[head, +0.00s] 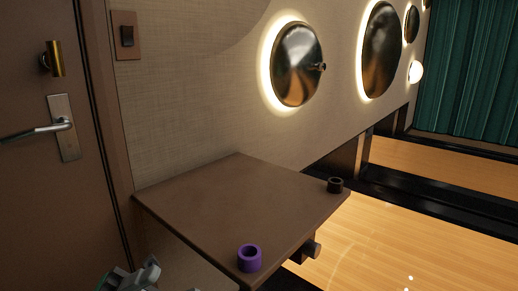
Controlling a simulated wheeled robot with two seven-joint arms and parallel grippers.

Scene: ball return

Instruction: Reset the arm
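Part of a grey gripper (135,275) shows at the bottom edge of the head view, left of centre, in front of the brown table (225,205). It is cut off by the frame, and I cannot tell whether its fingers are open or shut. It is apart from the purple ring-shaped object (249,259) on the table's near corner. No other gripper shows.
A brown door (50,190) with a lever handle stands at left. Wooden lanes (410,240) lie to the right. The middle of the tabletop is clear.

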